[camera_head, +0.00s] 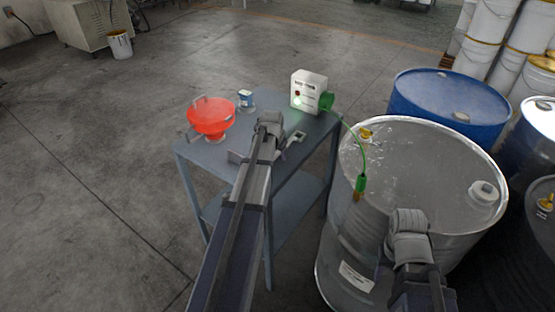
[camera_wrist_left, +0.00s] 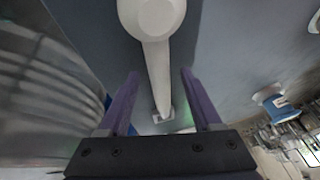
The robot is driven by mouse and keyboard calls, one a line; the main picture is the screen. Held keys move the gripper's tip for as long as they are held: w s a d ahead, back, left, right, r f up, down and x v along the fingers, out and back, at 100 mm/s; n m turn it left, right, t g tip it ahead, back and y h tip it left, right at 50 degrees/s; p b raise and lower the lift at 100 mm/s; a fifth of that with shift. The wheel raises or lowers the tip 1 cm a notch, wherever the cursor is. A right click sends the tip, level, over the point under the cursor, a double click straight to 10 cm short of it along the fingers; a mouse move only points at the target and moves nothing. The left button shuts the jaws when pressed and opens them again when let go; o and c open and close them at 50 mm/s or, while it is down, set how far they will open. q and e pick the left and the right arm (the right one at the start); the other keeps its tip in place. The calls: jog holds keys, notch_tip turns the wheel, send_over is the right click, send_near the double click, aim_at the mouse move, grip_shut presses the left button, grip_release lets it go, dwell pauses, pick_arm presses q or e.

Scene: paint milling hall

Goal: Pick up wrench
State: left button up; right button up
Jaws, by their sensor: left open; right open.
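The wrench shows in the left wrist view as a pale grey tool (camera_wrist_left: 155,60) with a round head at the top and a handle running down to a squarish end. It lies on the blue-grey table. My left gripper (camera_wrist_left: 158,74) is open, its two purple fingers apart on either side of the handle, not closed on it. In the head view my left gripper (camera_head: 266,138) is over the table and hides most of the wrench; a small pale end (camera_head: 298,137) shows to its right. My right gripper (camera_head: 410,222) is over the front drum, its fingers hard to see.
The table (camera_head: 200,163) also holds a red funnel (camera_head: 211,117), a small blue-and-white container (camera_head: 246,98) and a white box (camera_head: 308,90) with a green cable. The cable's clamp (camera_head: 361,186) is at the grey drum (camera_head: 430,160). A blue drum (camera_head: 450,100) stands behind.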

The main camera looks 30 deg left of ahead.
pick_arm(q)
jog(key=shift+c, duration=0.4)
grip_shut()
dwell(0.4)
